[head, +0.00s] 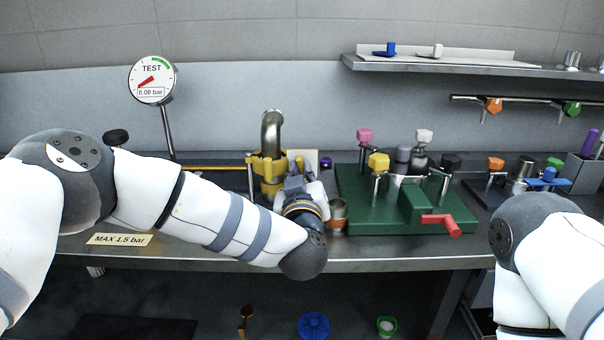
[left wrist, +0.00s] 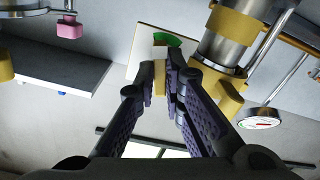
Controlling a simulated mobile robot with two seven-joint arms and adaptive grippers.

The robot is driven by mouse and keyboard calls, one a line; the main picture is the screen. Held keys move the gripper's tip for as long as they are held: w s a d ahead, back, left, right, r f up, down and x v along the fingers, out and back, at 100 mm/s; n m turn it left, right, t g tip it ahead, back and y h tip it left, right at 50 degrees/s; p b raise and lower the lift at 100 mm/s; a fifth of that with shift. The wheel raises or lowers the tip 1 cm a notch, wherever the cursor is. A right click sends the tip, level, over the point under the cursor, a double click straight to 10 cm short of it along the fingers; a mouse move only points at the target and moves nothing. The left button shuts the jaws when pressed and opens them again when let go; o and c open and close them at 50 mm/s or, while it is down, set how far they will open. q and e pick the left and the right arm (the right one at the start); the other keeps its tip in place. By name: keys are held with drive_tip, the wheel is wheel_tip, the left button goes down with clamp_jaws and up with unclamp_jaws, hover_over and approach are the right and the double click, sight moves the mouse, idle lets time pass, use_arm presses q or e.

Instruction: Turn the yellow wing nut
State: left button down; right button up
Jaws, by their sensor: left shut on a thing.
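The yellow wing nut (left wrist: 160,80) shows as a small yellow piece between the fingers of my left gripper (left wrist: 163,68) in the left wrist view. The fingers are shut on it and hide much of it, so its exact angle is unclear. A yellow clamp (left wrist: 232,95) on a steel pipe is close beside the fingers. In the head view, my left gripper (head: 298,183) is at the right side of the yellow clamp (head: 268,168) under the bent pipe (head: 272,130). My right arm shows at the lower right, but its gripper is outside the view.
A green fixture (head: 352,215) with pink, yellow, white and black knobs and a red handle stands to the right. A gauge (head: 152,80) reads 0.00 bar. A white card (left wrist: 145,42) is behind the fingertips. A "MAX 1.5 bar" label (head: 119,239) is at the bench's front.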

use_arm(q)
drive_tip(key=n, duration=0.3)
drive_tip(key=shift+f+n, duration=0.1)
drive_tip(key=shift+n, duration=0.3)
drive_tip(key=n, duration=0.9)
drive_tip(key=n+b, duration=0.1)
drive_tip(key=n, duration=1)
drive_tip(key=shift+n, duration=0.4)
drive_tip(key=shift+n+b, duration=0.6)
drive_tip(key=shift+n, duration=2.4)
use_arm(e)
drive_tip(key=shift+g, duration=0.6)
drive_tip(key=shift+s+f, duration=1.4)
drive_tip(key=shift+s, duration=0.1)
use_arm(q)
drive_tip(key=shift+r, duration=0.25)
